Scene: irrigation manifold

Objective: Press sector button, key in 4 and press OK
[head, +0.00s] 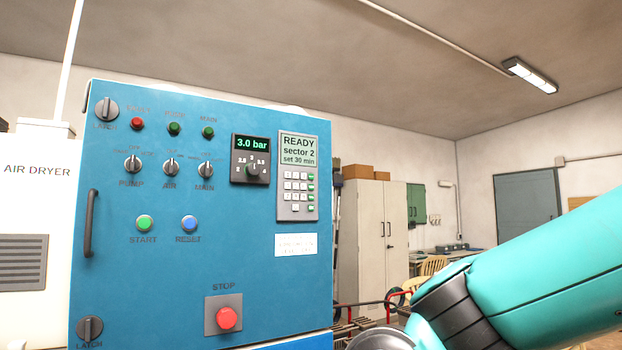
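The keypad unit (298,178) is on the right part of the blue cabinet's front. Its display (299,150) reads "READY", "sector 2", "set 30 min". The key labels are too small to read, so I cannot tell which is sector, 4 or OK. My teal arm comes in at the lower right, apart from the keypad. My gripper is out of the picture.
The blue cabinet (160,262) also bears a red STOP button (227,318), a green START button (145,222), a blue RESET button (189,223), a pressure dial (251,171), several switches and a door handle (90,223). A locker (372,240) stands behind at the right.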

